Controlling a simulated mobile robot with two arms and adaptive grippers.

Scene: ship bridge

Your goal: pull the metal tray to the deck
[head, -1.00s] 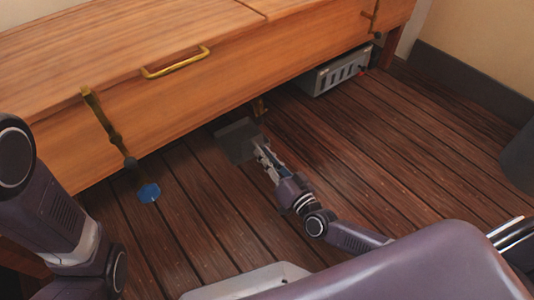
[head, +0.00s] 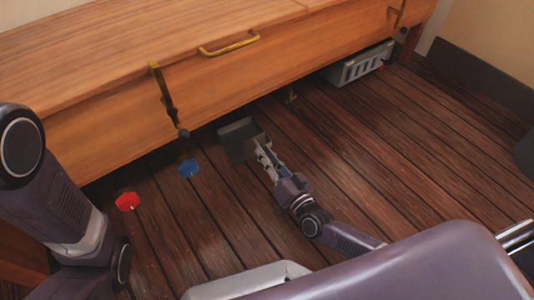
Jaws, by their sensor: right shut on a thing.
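The metal tray (head: 236,133) is a dark grey, shallow, square tray. It lies on the plank floor just in front of the wooden cabinet's lower edge in the head view. My right gripper (head: 262,152) is shut on the tray's near right edge. The fingers hide part of that edge. My left arm comes in at the left side of the picture, but its gripper is outside the view.
The wooden cabinet (head: 215,85) with brass handle and latches spans the back. A blue disc (head: 188,168) and a red disc (head: 128,201) lie left of the tray. A grey slotted box (head: 361,65) sits under the cabinet's right end. The floor at right is clear.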

